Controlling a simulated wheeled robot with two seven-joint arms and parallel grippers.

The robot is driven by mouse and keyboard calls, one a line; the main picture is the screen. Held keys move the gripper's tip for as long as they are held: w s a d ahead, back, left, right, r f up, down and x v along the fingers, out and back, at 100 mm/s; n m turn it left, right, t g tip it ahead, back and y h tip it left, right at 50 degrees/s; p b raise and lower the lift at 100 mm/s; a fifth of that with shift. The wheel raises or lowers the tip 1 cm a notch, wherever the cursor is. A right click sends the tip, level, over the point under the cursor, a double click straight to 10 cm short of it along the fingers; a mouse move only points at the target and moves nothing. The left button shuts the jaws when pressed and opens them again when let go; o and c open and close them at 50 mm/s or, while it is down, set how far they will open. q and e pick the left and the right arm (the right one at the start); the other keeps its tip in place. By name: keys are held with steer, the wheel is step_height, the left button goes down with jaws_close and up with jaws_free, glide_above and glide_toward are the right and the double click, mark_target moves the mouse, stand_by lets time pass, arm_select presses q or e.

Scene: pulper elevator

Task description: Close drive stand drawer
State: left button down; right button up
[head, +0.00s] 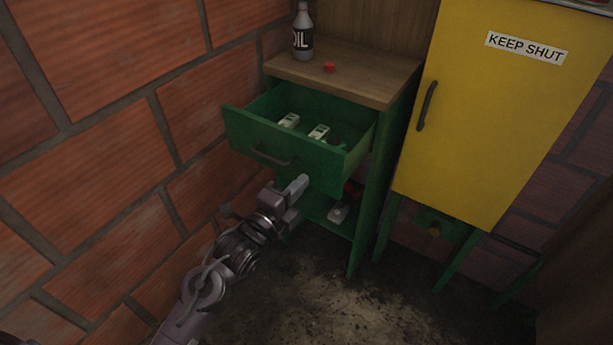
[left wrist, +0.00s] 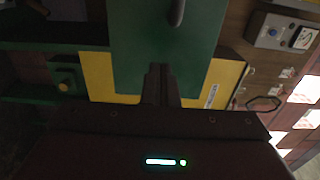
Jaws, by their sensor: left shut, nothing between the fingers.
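The green drawer (head: 234,132) of the drive stand is pulled out, with several small light-coloured items inside. Its dark handle (head: 272,158) is on the front panel. The stand (head: 393,155) is green with a wooden top. My left gripper (head: 303,183) is shut and empty, just in front of the lower right part of the drawer front; I cannot tell whether it touches. In the left wrist view the shut fingers (left wrist: 161,70) point at the green drawer front (left wrist: 150,45), with part of the handle (left wrist: 177,12) at the top. My right gripper is not in view.
An oil bottle (head: 303,32) and a red cap (head: 329,67) stand on the wooden top (head: 350,72). A yellow cabinet (head: 490,115) marked KEEP SHUT is on the right. A brick wall (head: 100,150) closes in on the left. An item (head: 338,212) lies on the lower shelf.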

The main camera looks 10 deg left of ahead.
mark_target(314, 169)
arm_select(q)
steer(key=shift+x, duration=1.6)
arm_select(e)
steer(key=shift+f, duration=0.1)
